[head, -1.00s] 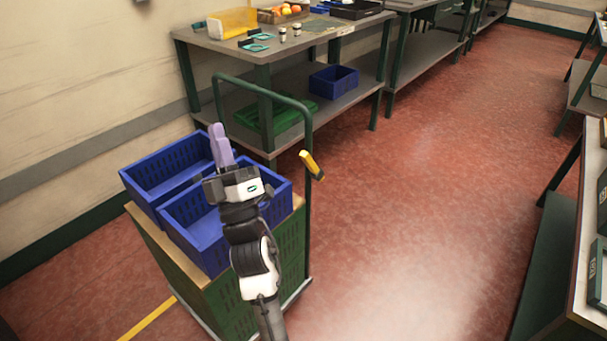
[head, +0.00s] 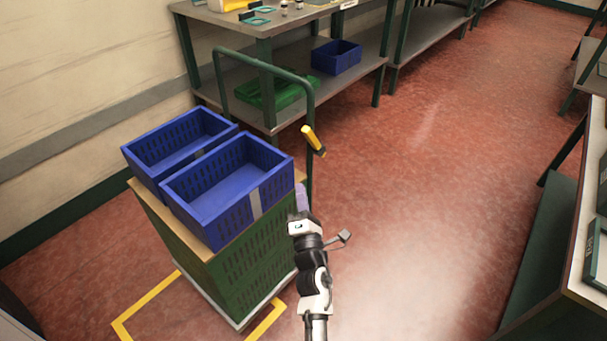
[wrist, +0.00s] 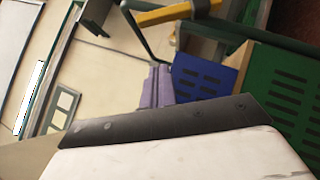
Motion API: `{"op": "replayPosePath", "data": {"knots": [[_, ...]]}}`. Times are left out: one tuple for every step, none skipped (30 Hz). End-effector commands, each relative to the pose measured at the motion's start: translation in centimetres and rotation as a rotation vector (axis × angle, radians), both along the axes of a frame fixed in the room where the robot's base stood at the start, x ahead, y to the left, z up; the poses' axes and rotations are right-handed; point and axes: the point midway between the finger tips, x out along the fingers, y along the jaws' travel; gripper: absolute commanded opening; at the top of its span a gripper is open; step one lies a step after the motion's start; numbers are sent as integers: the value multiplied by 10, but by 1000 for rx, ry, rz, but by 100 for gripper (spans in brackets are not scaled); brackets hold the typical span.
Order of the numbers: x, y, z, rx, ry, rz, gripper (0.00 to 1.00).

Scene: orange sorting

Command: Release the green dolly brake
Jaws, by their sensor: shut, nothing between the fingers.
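The green dolly's tall push handle (head: 262,66) rises behind its stacked green crates (head: 238,268). A yellow lever with a dark end (head: 312,138), which looks like the brake, sits at the handle's right post; a yellow bar with a dark end also crosses the top of the wrist view (wrist: 172,13). My gripper (head: 301,196) has purple fingers and is below the yellow lever, apart from it, close by the right side of the crate stack. In the wrist view the purple fingers (wrist: 157,84) are together and empty. Part of the handle's right post is hidden behind my gripper.
Two open blue crates (head: 175,148) (head: 210,207) stand on the dolly's board. A workbench (head: 275,32) with a lower shelf is behind it, and another table edge (head: 577,262) is at the right. The red floor between is clear. Yellow tape (head: 146,300) marks the floor around the dolly.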

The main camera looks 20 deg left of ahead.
Motion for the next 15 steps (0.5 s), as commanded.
{"op": "replayPosePath", "data": {"knots": [[6, 4, 6, 1, -2, 1, 0], [10, 6, 9, 1, -3, 1, 0], [16, 10, 12, 2, -2, 1, 0], [21, 12, 14, 2, -3, 2, 0], [25, 15, 16, 2, -3, 3, 0], [32, 19, 20, 2, -4, 3, 0], [37, 22, 21, 2, -3, 3, 0], [42, 24, 24, 2, -3, 2, 0], [49, 28, 26, 2, -2, 1, 0], [53, 30, 29, 2, -3, 2, 0], [58, 33, 30, 2, -2, 1, 0], [65, 37, 33, 2, -2, 1, 0], [70, 39, 35, 2, -2, 1, 0], [74, 42, 37, 2, -2, 1, 0], [79, 40, 42, 1, 0, -2, 0]]}}
